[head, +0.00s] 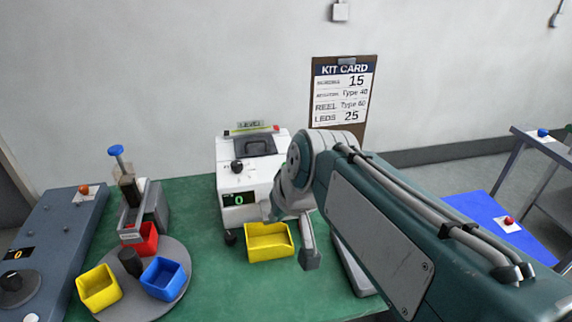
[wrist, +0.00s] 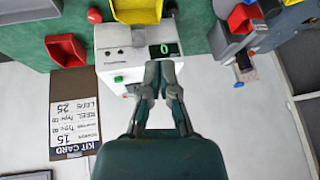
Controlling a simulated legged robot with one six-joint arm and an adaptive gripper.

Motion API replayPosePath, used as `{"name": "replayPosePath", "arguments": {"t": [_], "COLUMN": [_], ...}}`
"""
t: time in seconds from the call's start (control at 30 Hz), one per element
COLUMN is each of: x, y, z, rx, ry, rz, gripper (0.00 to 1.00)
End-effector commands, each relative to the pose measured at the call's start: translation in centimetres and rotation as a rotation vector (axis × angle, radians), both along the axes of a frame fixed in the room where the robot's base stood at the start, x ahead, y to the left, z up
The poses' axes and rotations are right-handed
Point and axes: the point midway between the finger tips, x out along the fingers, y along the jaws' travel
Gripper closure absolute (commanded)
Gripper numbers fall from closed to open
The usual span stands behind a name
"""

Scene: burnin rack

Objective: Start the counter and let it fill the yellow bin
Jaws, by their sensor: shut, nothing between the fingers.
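The counter is a white machine (head: 236,180) on the green table, with a green 0 on its dark display (head: 239,199). In the wrist view the counter (wrist: 124,57) shows a green button (wrist: 118,79) on its face, left of my gripper, and the display (wrist: 165,49) near the fingertips. The yellow bin (head: 269,245) stands in front of the counter and looks empty; it also shows at the top of the wrist view (wrist: 137,11). My gripper (wrist: 160,65) is shut and empty over the counter; contact cannot be told. In the head view my arm partly hides the counter's right side.
A grey turntable (head: 150,303) at left carries another yellow bin (head: 98,288), a blue bin (head: 163,279) and a red bin (head: 141,239). A blue-knobbed device (head: 130,190) stands behind it. A grey control panel (head: 60,238) is far left. A kit card (head: 341,92) hangs on the wall.

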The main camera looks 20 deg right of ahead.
Motion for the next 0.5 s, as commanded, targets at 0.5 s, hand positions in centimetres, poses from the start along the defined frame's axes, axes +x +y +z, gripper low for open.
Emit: {"name": "replayPosePath", "arguments": {"t": [0.5], "x": [10.6], "y": [-3.1], "z": [2.4], "rx": [0.162], "ry": [-0.042], "rz": [-0.068], "gripper": [1.00]}}
